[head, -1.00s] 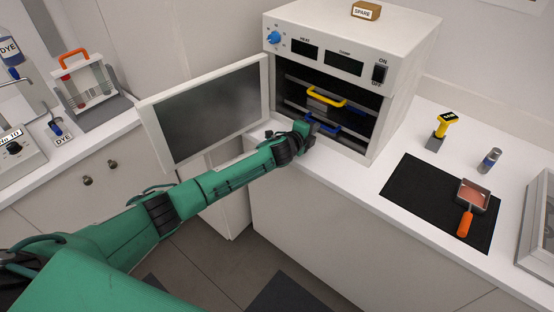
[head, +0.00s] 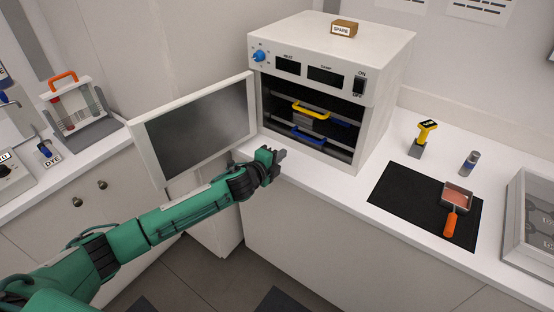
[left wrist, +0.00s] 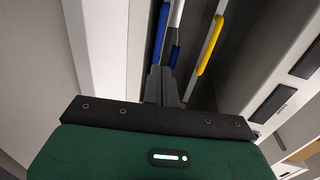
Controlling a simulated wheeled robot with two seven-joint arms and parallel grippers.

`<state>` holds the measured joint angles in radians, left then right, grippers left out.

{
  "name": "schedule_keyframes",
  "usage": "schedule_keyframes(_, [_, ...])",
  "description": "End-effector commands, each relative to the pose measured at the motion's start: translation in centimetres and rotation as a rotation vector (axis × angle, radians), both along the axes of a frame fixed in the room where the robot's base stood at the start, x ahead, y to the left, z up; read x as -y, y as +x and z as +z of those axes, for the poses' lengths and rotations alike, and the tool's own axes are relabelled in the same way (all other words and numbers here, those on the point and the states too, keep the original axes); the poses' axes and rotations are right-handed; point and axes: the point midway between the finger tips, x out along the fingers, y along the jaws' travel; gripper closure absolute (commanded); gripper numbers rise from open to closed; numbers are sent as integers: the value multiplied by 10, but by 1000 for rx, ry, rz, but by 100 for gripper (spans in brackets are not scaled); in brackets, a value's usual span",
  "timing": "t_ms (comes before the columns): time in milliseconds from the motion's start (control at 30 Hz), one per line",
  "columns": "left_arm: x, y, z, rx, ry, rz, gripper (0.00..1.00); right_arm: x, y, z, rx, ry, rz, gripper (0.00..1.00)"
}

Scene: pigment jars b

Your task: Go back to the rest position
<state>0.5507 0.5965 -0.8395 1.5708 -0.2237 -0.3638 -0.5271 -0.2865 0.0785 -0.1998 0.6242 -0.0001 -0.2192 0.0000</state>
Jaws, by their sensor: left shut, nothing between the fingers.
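My left gripper (head: 279,154) is shut and empty. It is in front of the open oven (head: 382,125), above the front edge of the counter and apart from the racks. In the left wrist view its closed fingers (left wrist: 163,84) point toward the oven's inside. The oven door (head: 196,125) stands swung open to the left, just behind my left forearm. Inside the oven are a yellow handle (head: 311,111) and a lower blue handle (head: 308,136). The yellow handle (left wrist: 211,45) and the blue handle (left wrist: 161,35) also show in the left wrist view. My right gripper is not in view.
A black mat (head: 393,199) holds a copper-coloured pan (head: 457,196) with an orange handle. A yellow-handled tool (head: 426,132) and a small cylinder (head: 469,162) stand behind it. A SPARE block (head: 344,28) sits on the oven. A rack with an orange handle (head: 62,77) stands at left.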

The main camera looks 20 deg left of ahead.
Motion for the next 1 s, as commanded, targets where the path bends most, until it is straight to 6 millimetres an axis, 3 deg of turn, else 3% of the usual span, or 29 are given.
schedule_keyframes(200, [-5,-12,2,0,0,1,100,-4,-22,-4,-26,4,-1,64])
schedule_keyframes(333, [-5,-13,2,-2,-1,2,100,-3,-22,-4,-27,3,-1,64])
schedule_keyframes(467, [-12,-14,-26,-55,-39,36,100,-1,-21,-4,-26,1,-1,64])
schedule_keyframes(567, [-27,-19,-79,-152,-111,103,100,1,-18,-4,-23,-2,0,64])
schedule_keyframes(633, [-40,-29,-127,-240,-177,169,100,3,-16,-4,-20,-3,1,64])
schedule_keyframes(767, [-64,-64,-219,-404,-298,303,100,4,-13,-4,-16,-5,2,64])
schedule_keyframes(867, [-78,-101,-285,-520,-382,405,100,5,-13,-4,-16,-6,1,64])
schedule_keyframes(1000, [-94,-167,-370,-672,-481,550,100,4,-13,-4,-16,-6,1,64])
